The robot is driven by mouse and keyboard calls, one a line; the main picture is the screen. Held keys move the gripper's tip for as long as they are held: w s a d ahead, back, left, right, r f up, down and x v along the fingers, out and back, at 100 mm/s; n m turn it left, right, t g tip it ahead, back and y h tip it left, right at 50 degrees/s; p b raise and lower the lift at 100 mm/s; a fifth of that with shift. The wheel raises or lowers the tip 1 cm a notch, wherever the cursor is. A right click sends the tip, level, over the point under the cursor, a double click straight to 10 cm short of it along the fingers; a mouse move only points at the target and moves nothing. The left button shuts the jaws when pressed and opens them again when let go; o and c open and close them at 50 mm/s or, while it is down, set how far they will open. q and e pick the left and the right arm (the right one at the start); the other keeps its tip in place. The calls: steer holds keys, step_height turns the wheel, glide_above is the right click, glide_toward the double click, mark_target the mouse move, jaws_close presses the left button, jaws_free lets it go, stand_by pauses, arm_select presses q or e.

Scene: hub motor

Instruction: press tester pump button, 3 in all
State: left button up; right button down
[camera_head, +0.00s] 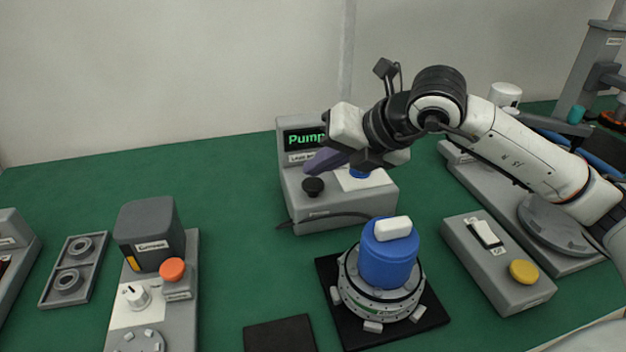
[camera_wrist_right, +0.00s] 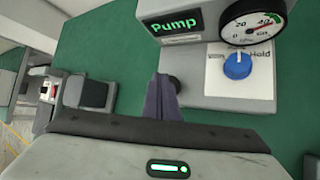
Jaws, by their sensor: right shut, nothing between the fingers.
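The grey tester (camera_head: 345,207) stands at the back middle, its screen (camera_head: 304,139) reading "Pump" in green. Its black round button (camera_head: 313,187) is on the front left of its top. In the right wrist view the button (camera_wrist_right: 177,84) is partly hidden behind the fingers. My right gripper (camera_head: 312,168) is shut and empty, its purple fingertips just above and beside the button. I cannot tell whether they touch it. The wrist view also shows the fingers (camera_wrist_right: 162,100), a gauge (camera_wrist_right: 250,20) and a blue knob (camera_wrist_right: 237,66) pointing toward "Hold". My left gripper is out of view.
A blue motor part with a white top (camera_head: 388,257) sits in a ring fixture in front of the tester. A switch box with a yellow button (camera_head: 524,271) is to its right. A grey device with an orange button (camera_head: 172,269) stands left.

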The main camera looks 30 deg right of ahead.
mark_target(318, 186)
steer(key=shift+r+p, duration=1.65)
steer(key=shift+r, duration=0.9)
